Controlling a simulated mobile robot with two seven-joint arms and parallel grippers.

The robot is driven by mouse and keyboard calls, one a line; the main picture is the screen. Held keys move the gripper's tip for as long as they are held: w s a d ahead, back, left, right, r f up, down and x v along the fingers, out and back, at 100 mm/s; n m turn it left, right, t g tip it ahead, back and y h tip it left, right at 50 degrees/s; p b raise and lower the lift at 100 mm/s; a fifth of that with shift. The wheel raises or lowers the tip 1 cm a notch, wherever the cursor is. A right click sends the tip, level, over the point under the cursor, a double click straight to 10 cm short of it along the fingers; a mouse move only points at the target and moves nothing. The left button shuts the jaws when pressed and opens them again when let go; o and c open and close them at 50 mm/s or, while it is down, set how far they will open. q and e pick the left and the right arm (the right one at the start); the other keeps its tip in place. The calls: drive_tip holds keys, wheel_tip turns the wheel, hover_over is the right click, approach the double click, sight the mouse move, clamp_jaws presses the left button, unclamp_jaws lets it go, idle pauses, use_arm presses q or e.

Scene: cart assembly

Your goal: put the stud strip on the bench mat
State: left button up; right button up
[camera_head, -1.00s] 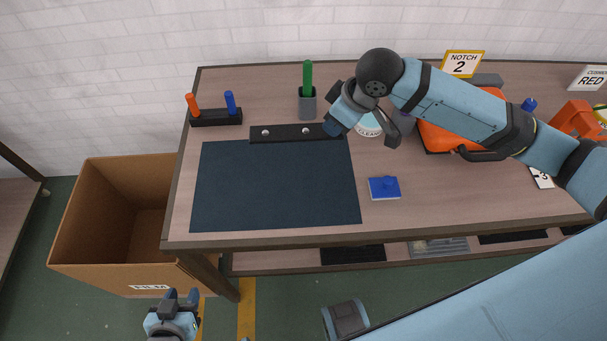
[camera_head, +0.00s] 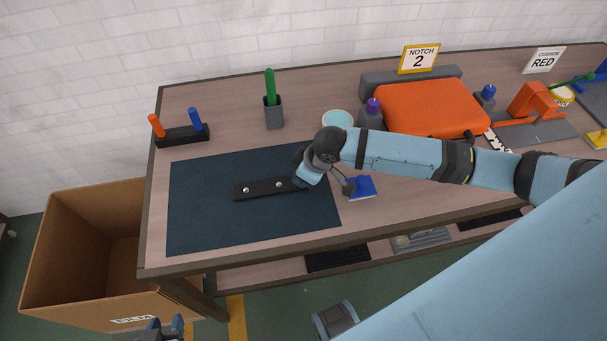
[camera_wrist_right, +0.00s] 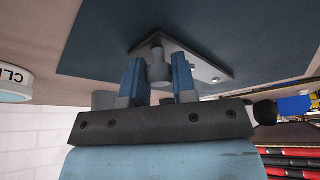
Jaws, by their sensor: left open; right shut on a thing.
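The stud strip (camera_head: 250,190) is a dark bar with bright studs, lying over the dark blue bench mat (camera_head: 215,230). My right gripper (camera_head: 305,178) is shut on its right end. In the right wrist view, the blue fingers (camera_wrist_right: 158,78) grip a grey knob on the strip (camera_wrist_right: 205,67), with the mat (camera_wrist_right: 265,40) close behind it. I cannot tell whether the strip touches the mat. My left gripper (camera_head: 167,327) is open and empty at the bottom edge, below the bench and partly cut off.
A blue block (camera_head: 361,187) sits right of the mat, close to my right gripper. A black holder (camera_head: 182,137) with orange and blue pegs and a grey cup (camera_head: 273,116) stand behind the mat. An orange case (camera_head: 432,108) lies farther right. A cardboard box (camera_head: 75,300) stands left of the bench.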

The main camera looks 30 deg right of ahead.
drive_tip(key=shift+f, duration=0.15)
drive_tip(key=o, duration=0.9)
drive_tip(key=shift+o, duration=0.2)
drive_tip(key=v, duration=1.2)
drive_tip(key=shift+p, duration=0.4)
drive_tip(key=shift+a, duration=0.15)
